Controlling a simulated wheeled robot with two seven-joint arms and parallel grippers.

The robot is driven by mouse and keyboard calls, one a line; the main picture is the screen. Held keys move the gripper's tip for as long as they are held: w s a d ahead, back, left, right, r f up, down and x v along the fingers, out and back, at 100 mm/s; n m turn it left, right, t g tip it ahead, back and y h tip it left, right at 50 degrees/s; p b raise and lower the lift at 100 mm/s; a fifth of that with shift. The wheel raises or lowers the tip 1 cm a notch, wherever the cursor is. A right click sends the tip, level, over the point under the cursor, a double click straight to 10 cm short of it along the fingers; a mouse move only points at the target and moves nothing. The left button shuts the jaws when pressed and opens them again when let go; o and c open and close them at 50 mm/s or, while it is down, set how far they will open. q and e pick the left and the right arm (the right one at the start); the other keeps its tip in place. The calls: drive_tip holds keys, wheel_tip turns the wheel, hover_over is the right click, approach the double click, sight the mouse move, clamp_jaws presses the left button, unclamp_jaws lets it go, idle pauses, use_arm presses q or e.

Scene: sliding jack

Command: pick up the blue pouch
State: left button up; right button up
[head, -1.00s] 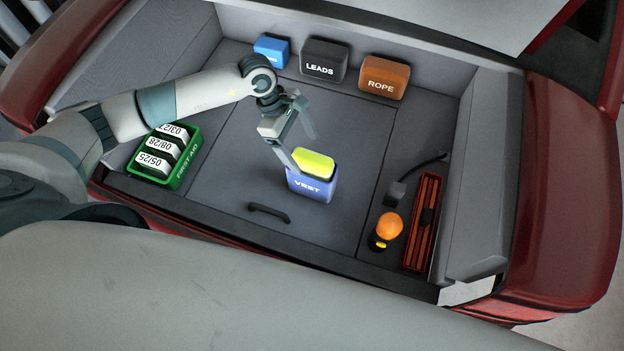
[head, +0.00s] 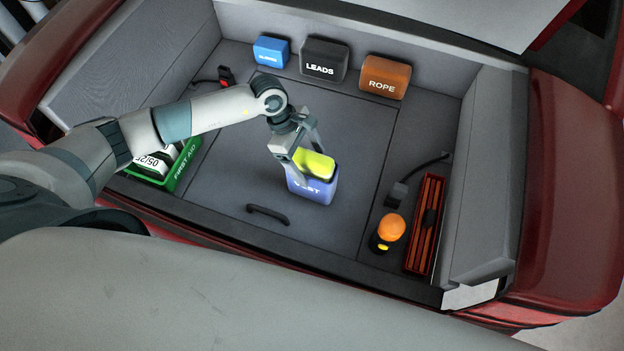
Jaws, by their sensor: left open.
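The blue pouch (head: 316,189), labelled VEST, stands on the grey boot floor near the middle, with a yellow-green top (head: 316,163) sticking out of it. My left gripper (head: 308,162) is open at the pouch's top. One finger is in front of the pouch's left side and covers part of the label. The other finger is behind, partly hidden by the yellow-green top. I cannot tell whether the fingers touch the pouch. My right gripper is not in view.
A blue box (head: 271,51), a black LEADS bag (head: 324,60) and a brown ROPE bag (head: 385,76) stand along the back. A green FIRST AID box (head: 178,172) is left, partly behind my arm. An orange beacon (head: 391,228) and red jack-like item (head: 427,222) are right. A floor handle (head: 268,214) lies in front.

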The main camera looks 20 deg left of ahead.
sight(320, 192)
use_arm(q)
drive_tip(key=shift+b+x, duration=0.35)
drive_tip(key=shift+x, duration=1)
drive_tip(key=shift+a, duration=0.1)
drive_tip(key=shift+f+b, duration=0.2)
drive_tip(key=shift+b, duration=0.25)
drive_tip(key=shift+c, duration=0.7)
drive_tip(key=c, duration=1.3)
drive_tip(key=shift+r, duration=0.1)
